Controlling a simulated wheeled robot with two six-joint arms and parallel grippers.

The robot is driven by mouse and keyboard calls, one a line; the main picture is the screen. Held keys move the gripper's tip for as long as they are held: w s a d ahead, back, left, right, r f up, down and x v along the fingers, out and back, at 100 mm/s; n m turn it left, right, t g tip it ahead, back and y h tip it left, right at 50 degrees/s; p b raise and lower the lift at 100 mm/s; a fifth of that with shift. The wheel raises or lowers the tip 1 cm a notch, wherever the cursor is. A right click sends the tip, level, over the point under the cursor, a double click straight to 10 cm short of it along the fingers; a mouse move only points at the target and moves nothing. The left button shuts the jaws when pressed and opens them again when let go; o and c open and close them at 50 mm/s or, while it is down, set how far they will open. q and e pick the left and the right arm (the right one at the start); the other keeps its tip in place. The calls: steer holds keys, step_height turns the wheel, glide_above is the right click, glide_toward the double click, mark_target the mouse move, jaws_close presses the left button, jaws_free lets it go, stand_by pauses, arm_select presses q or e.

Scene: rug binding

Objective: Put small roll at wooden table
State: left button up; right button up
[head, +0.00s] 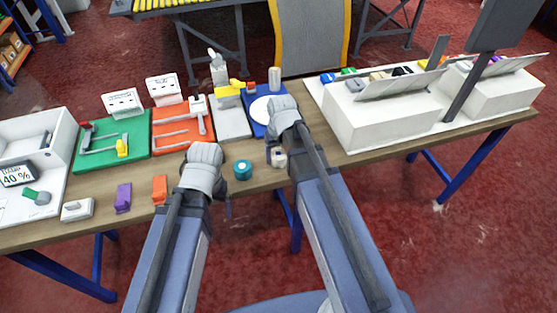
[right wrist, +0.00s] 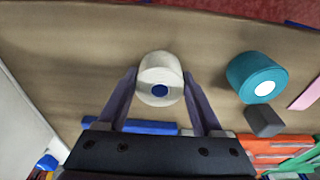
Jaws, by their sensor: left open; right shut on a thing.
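A white roll with a blue core (head: 278,158) is between the fingers of my right gripper (right wrist: 162,100), which is shut on it. It also shows in the right wrist view (right wrist: 160,72). It is at the front edge of the wooden table (head: 262,182); whether it touches the top I cannot tell. A teal roll with a white core (head: 242,170) stands on the table to its left, and also shows in the right wrist view (right wrist: 255,78). My left gripper (head: 222,203) is open and empty at the front edge, left of the teal roll, its fingers partly hidden.
Orange (head: 160,190) and purple (head: 123,198) blocks lie at the front left. Green (head: 110,143) and orange (head: 175,136) boards with tools stand behind. A blue board with a white disc (head: 259,108) is behind my right gripper. A white display box (head: 385,125) stands to the right.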

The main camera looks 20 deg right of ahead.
mark_target(280, 158)
steer(key=shift+f, duration=0.15)
steer(key=o, duration=1.4)
step_height(280, 158, up, 12)
steer(key=s+p, duration=0.1)
steer(key=p, duration=1.1)
steer(key=shift+s, duration=0.2)
